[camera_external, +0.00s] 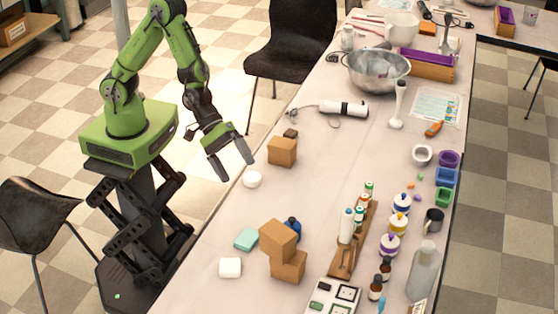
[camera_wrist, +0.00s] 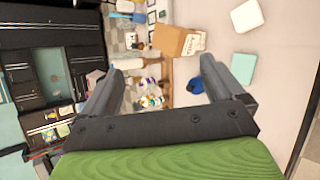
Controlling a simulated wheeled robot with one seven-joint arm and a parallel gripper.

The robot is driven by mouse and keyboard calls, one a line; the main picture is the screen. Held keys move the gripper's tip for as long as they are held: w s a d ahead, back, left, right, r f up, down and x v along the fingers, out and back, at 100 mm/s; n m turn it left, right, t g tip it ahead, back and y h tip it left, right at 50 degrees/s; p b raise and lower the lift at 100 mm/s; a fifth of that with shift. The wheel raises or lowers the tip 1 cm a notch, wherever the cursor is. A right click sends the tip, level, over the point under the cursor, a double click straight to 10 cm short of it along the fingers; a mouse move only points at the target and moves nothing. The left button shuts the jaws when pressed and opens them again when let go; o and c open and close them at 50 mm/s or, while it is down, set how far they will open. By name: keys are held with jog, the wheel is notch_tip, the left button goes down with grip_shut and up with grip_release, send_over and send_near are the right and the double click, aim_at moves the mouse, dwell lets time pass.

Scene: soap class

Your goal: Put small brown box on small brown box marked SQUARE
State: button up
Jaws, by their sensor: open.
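Two small brown boxes are stacked near the front of the table in the external view. The upper box (camera_external: 277,238) rests on the lower box (camera_external: 289,267), turned and offset to the left. Brown box surfaces (camera_wrist: 170,38) also show in the wrist view, with a marking too small to read for certain. A third brown box (camera_external: 282,152) stands apart, farther back near the table's left edge. My gripper (camera_external: 236,168) is open and empty, in the air left of this third box and well apart from the stack. Its open fingers also show in the wrist view (camera_wrist: 162,68).
The table between stack and third box is mostly clear.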

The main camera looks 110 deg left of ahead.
jog(key=s+a+r+m+g+y, duration=0.2)
jog(key=s+a+r+m+y, duration=0.2)
jog(key=s+a+r+m, duration=0.7)
jog(key=s+r+m, duration=0.1)
jog(key=s, duration=0.7)
jog(key=s+a+r+m+g+y, duration=0.1)
jog(key=s+m, duration=0.4)
jog(key=s, duration=0.5)
jog(key=shift+a+r, duration=0.6)
jog(key=shift+r, duration=0.35)
